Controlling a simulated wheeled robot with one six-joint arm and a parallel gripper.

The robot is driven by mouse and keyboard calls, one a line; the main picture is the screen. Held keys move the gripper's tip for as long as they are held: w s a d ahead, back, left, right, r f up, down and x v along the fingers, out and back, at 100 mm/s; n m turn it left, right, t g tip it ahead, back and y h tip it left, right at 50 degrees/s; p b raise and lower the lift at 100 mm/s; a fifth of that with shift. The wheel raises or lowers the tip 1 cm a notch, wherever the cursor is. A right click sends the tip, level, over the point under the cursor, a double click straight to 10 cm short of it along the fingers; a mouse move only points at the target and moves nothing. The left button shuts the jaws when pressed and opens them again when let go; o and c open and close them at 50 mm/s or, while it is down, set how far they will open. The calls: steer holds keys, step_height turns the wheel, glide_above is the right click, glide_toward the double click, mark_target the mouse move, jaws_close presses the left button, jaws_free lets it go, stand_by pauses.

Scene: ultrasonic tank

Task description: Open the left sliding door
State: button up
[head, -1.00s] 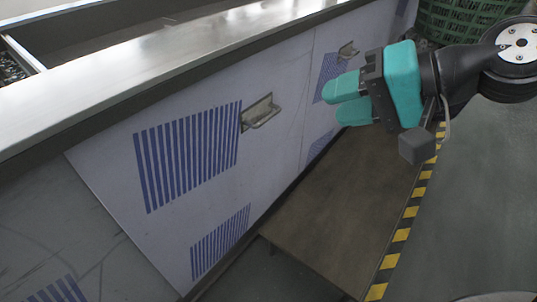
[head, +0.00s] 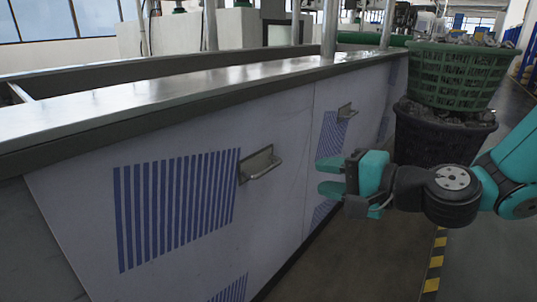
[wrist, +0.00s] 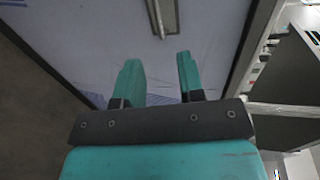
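The left sliding door (head: 80,215) is a white panel with blue stripes on the tank's front. Its metal handle (head: 263,170) is at its upper right. The right door (head: 372,112) also has stripes and a handle (head: 345,111). A seam separates the panels, and I see no gap there. My gripper (head: 328,176) is open and empty, to the right of the left handle, with its fingers toward the tank front. In the wrist view the open fingers (wrist: 158,62) point toward a metal handle (wrist: 166,14), cut off at the top edge and apart from them; which handle is unclear.
A steel ledge (head: 190,90) runs along the top of the tank above the doors. A green crate (head: 455,78) sits on a dark crate (head: 440,140) behind my arm. Yellow-black floor tape (head: 434,268) lies at right. The floor in front of the doors looks clear.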

mark_target(271, 169)
steer(key=p+x, duration=1.1)
steer(key=x, duration=0.1)
steer(key=shift+a+r, duration=0.1)
steer(key=shift+a, duration=0.1)
steer(key=shift+w+a+f, duration=0.35)
steer(key=shift+w+a, duration=0.1)
steer(key=shift+a, duration=0.1)
jaws_close()
